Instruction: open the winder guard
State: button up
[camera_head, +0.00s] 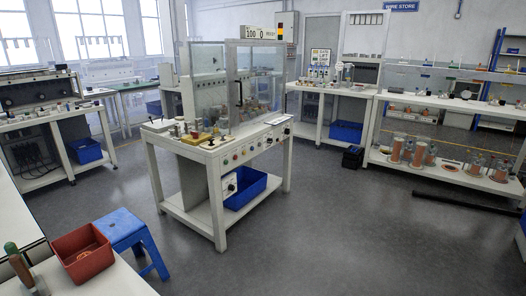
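The winder guard (262,72) is a clear panelled enclosure with a pale frame. It stands on the white workbench (262,141) in the middle of the camera_head view. A dark upright bar (239,92), perhaps a handle, shows at its near side. The panels look upright, but I cannot tell whether the guard is fully shut. Small parts inside show only faintly through the panels. My gripper is not in view.
A blue stool (122,228), a red bin (83,252) and a green-handled tool (14,254) are at the lower left. A blue crate (246,190) sits on the bench's lower shelf.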

aim_at(235, 81)
jog(key=i+z, duration=0.5)
jog(key=i, duration=1.25)
